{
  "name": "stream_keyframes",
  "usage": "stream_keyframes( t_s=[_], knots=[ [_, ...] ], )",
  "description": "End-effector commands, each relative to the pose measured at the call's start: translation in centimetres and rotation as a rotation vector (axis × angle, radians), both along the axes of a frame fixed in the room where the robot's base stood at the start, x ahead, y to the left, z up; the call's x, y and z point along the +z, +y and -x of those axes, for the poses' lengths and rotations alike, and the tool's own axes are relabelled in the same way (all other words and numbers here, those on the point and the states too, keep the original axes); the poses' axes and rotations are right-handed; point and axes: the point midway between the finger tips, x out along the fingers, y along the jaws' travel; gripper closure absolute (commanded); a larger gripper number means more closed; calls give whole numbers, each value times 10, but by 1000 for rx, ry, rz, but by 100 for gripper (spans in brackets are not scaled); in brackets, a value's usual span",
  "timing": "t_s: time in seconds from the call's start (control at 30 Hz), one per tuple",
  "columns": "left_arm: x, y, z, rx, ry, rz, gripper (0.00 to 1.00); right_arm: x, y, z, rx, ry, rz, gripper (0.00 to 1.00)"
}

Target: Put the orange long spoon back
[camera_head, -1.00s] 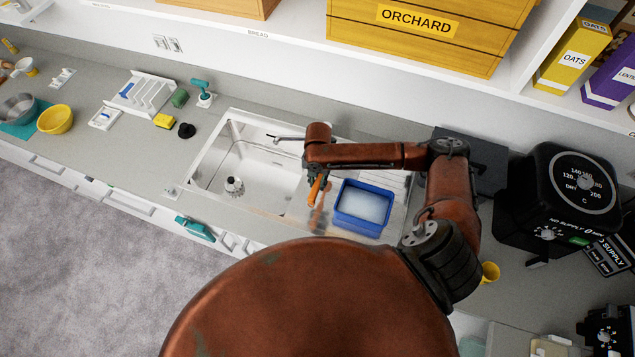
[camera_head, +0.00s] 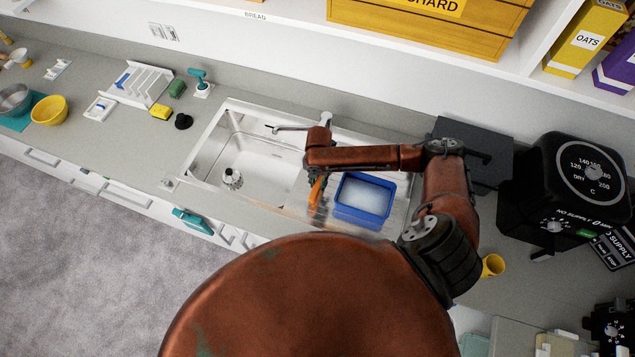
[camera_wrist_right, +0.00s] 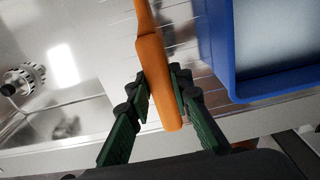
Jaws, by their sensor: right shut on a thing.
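The orange long spoon (camera_head: 316,192) is in my right gripper, over the right edge of the sink. In the right wrist view the spoon's handle (camera_wrist_right: 156,80) stands between the two dark green fingers of my right gripper (camera_wrist_right: 158,98), which are shut on it. The spoon's far end runs out of the top of that view. In the head view my right gripper (camera_head: 314,178) is largely hidden under my own arm. My left gripper is not in view.
A blue tub (camera_head: 362,213) of pale liquid stands just right of the spoon. A white rack (camera_head: 143,88), green sponge and yellow sponge stand farther left. A black appliance (camera_head: 570,190) is at right.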

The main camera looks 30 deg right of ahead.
Motion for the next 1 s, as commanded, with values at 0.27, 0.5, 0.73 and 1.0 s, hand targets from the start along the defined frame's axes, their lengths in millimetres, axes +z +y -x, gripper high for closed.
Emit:
stream_keyframes(
  t_s=[0.27, 0.5, 0.73, 1.0],
  knots=[
    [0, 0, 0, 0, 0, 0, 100, 0, 0, 0, 0, 0, 0, 100],
    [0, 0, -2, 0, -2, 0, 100, -1, 0, 0, 0, 0, 0, 100],
    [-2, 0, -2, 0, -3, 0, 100, -6, 0, 0, 0, 0, 0, 100],
    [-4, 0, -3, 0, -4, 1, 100, -9, 0, 0, 0, 0, 0, 78]
  ],
)
